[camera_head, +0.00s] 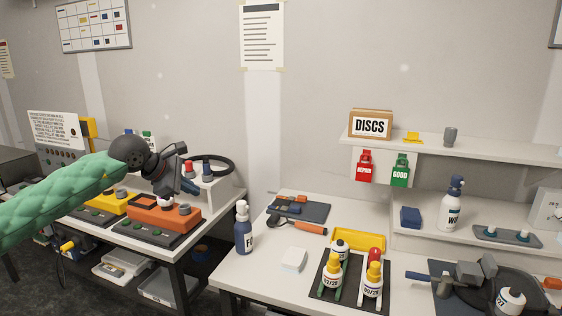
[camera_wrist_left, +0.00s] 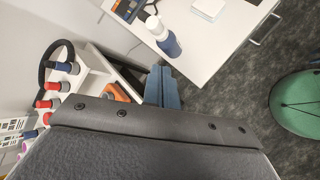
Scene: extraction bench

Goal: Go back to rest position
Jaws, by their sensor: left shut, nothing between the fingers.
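My left gripper (camera_head: 187,186) hangs above the left bench, at the end of my green-sleeved arm. Its blue fingers are together with nothing between them; in the left wrist view the fingers (camera_wrist_left: 163,88) also look closed. In the head view it is just above and behind the orange unit (camera_head: 165,216) and in front of the raised shelf with bottles. I cannot tell whether it touches anything. My right gripper is in neither view.
A blue-and-white bottle (camera_head: 244,230) stands on the left edge of the right bench (camera_head: 222,275). A black cable loop (camera_head: 224,160) and small bottles (camera_head: 206,167) are close to the gripper. A yellow unit (camera_head: 105,204) sits to the left. A gap separates the benches.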

